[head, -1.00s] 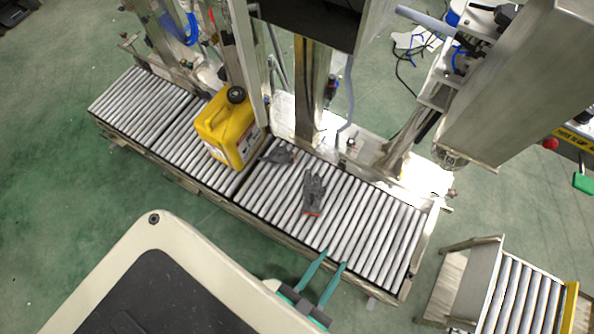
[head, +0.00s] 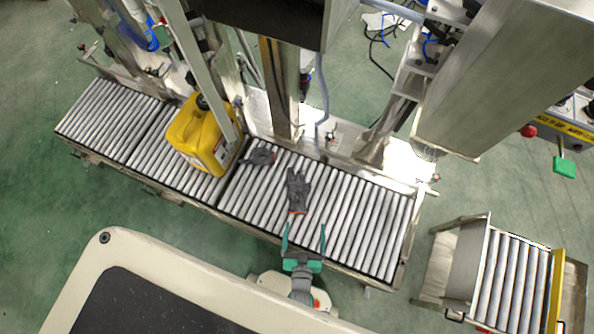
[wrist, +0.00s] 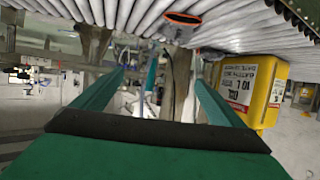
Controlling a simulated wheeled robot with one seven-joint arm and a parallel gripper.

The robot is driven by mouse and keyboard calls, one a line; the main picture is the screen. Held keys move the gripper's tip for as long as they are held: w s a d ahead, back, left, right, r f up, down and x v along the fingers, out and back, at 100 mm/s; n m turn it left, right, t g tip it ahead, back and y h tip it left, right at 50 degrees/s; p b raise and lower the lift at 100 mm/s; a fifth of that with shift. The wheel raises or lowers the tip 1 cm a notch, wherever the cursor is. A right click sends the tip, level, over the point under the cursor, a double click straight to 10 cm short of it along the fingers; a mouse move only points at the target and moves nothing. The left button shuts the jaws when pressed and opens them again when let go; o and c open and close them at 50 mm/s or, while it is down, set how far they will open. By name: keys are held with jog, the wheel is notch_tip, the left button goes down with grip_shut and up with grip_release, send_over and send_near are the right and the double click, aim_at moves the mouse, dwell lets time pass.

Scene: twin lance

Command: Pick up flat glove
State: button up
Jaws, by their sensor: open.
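A dark grey glove with an orange-red cuff edge (head: 298,188) lies flat on the roller conveyor in the head view, its cuff toward me. A second dark grey glove (head: 260,155), more bunched up, lies to its upper left beside the yellow jug. My gripper (head: 305,228) is open and empty, its two green fingers pointing toward the conveyor just below the flat glove's cuff, apart from it.
A yellow jug (head: 203,138) stands on the roller conveyor (head: 345,220), left of the gloves. Metal posts and a frame (head: 279,85) rise behind the belt. The rollers right of the flat glove are clear. A smaller roller stand (head: 515,280) is at the lower right.

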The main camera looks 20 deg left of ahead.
jog(key=y, duration=0.1)
send_near(297, 202)
jog(key=shift+w+d+f+n+g, duration=0.3)
jog(key=shift+w+n+g, duration=0.1)
jog(key=shift+w, duration=0.25)
jog(key=x, duration=0.4)
jog(key=shift+w+a+f, duration=0.1)
jog(key=shift+w+a, duration=0.05)
jog(key=shift+w, duration=0.1)
jog(key=shift+w+f, duration=0.2)
jog(key=shift+w, duration=0.2)
jog(key=w+a, duration=0.2)
jog(key=w, duration=0.1)
jog(key=shift+a+f, duration=0.1)
jog(key=shift+a, duration=0.15)
jog(key=shift+x, duration=0.85)
jog(key=shift+w+d, duration=0.1)
jog(key=shift+w, duration=0.05)
jog(key=c, duration=1)
